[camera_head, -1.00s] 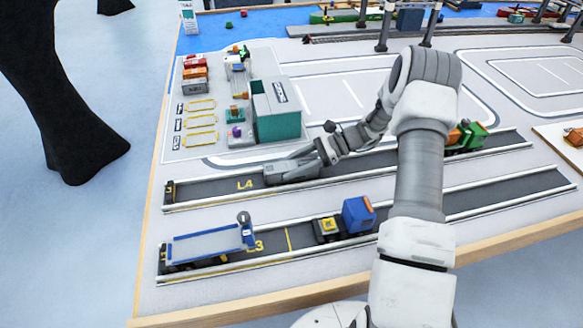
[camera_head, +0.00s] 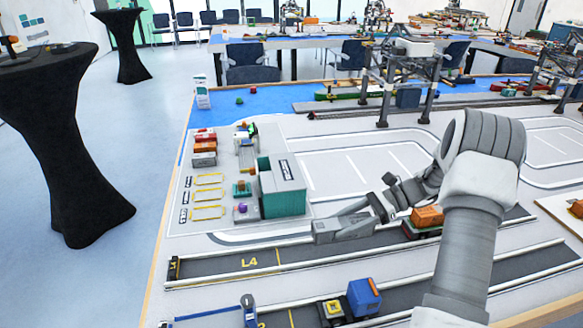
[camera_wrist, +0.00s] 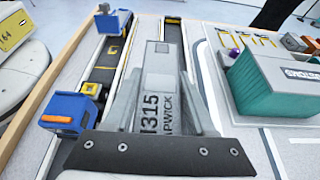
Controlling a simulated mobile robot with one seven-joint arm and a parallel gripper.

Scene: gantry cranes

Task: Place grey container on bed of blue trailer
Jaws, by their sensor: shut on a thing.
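My gripper (camera_wrist: 162,104) is shut on a grey container (camera_wrist: 159,75) with dark lettering in the wrist view. In the head view my gripper (camera_head: 365,212) holds the grey container (camera_head: 338,228) near the far edge of lane L4, right of the L4 mark. Whether it touches the surface is unclear. The blue trailer (camera_head: 205,318) is at the bottom left on the nearer lane, mostly cut off by the picture edge. What looks like its blue end (camera_wrist: 118,22) shows at the far end of that lane in the wrist view.
A blue and yellow tractor (camera_head: 362,298) stands on the trailer's lane, to its right. A teal building (camera_head: 283,190) stands behind the held container. Stacked small containers (camera_head: 204,146) stand at the back left.

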